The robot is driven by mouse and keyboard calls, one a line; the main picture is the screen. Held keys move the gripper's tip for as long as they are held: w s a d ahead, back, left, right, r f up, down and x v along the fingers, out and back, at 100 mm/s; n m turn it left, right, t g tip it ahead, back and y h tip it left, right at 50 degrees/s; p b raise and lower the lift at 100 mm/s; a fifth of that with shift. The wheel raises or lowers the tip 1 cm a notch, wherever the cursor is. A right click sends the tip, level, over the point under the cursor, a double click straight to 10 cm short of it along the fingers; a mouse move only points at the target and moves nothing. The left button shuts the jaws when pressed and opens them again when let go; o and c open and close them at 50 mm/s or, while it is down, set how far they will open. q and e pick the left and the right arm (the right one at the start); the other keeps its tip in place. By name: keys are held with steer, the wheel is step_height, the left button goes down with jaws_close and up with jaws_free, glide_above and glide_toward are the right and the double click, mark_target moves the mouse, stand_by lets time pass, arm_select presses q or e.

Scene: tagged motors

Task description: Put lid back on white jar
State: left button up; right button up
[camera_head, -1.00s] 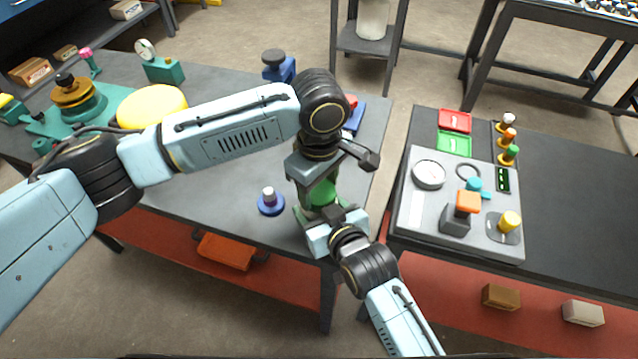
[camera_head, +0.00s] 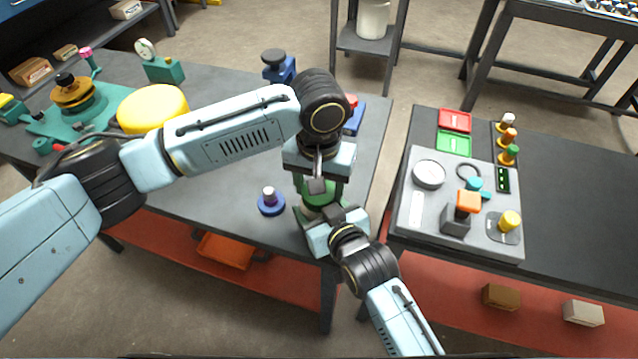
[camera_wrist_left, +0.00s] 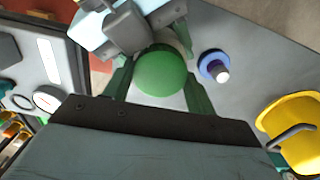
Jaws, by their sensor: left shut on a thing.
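The round green lid (camera_wrist_left: 160,72) sits between the two green fingers of my left gripper (camera_wrist_left: 160,88), which is shut on it. In the head view the lid (camera_head: 319,194) shows under the left gripper (camera_head: 320,184), near the front right corner of the left table. A pale rim, likely the white jar (camera_wrist_left: 180,43), shows just beyond the lid in the wrist view; most of it is hidden. My right gripper (camera_head: 318,211) reaches in from the front, close beside the lid and jar. Whether the lid touches the jar, and how the right fingers sit, is hidden.
A blue disc with a white knob (camera_head: 270,201) stands left of the grippers. A yellow round object (camera_head: 152,108) and a blue-based item (camera_head: 279,66) are farther back. The right table holds a grey panel (camera_head: 415,235) with several coloured parts, across a gap.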

arm_select(q)
steer(key=o, duration=1.1)
steer(key=shift+r, duration=2.25)
steer(key=shift+c, duration=0.5)
steer(key=n, duration=0.2)
steer(key=r+n, duration=0.1)
steer(key=shift+n, duration=0.4)
steer(key=n, duration=0.1)
steer(key=r+n, duration=0.1)
steer(key=n, duration=0.1)
steer(key=shift+n, duration=0.3)
steer(key=n, duration=0.2)
steer(key=r+n, duration=0.1)
steer(key=n, duration=0.2)
steer(key=shift+r+n, duration=0.25)
steer(key=shift+n, duration=0.15)
